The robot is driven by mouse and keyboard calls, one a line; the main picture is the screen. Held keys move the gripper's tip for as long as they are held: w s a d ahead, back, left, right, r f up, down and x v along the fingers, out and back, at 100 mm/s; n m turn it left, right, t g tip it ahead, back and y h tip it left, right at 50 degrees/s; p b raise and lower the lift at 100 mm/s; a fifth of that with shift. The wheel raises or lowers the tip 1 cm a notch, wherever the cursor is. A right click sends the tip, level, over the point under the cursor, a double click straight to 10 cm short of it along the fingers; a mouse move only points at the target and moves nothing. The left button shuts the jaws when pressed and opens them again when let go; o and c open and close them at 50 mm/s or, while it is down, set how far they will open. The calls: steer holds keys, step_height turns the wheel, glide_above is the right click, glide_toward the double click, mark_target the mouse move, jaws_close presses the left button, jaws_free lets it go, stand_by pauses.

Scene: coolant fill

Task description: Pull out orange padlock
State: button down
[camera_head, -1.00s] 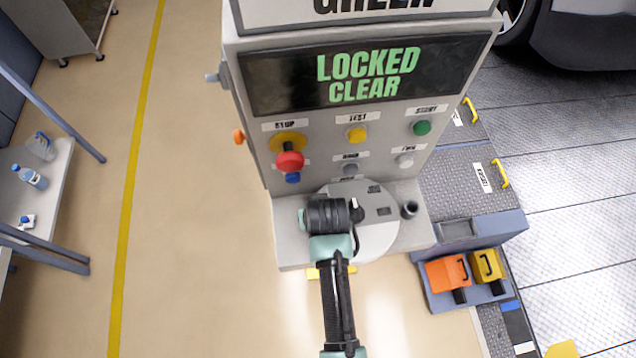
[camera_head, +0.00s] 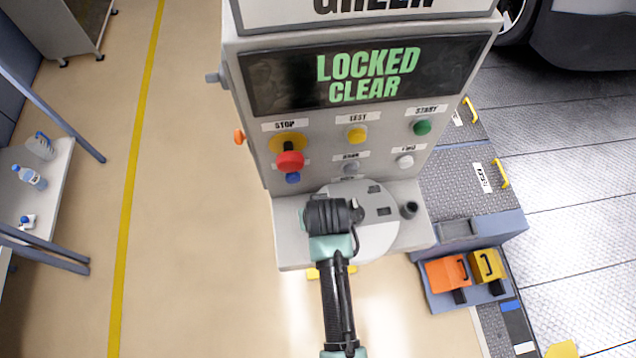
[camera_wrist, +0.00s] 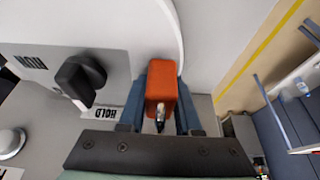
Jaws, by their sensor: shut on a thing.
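The orange padlock (camera_wrist: 162,82) shows in the wrist view as an orange block with a bit of shiny metal at its near end. It is between the two blue fingers of my gripper (camera_wrist: 160,98), which is shut on it. A grey panel with a black selector knob (camera_wrist: 80,78) and HOLD and RUN labels lies just left of it. In the head view my wrist is over the console's lower ledge (camera_head: 290,240); it hides the fingers and the padlock.
The console screen (camera_head: 365,75) reads LOCKED CLEAR. Below it are a red stop button (camera_head: 290,162) and several other buttons. A tray (camera_head: 452,304) holds orange and yellow boxes.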

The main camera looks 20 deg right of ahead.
steer(key=shift+r+p, duration=0.45)
stand_by(0.4)
steer(key=shift+r+p, duration=2.6)
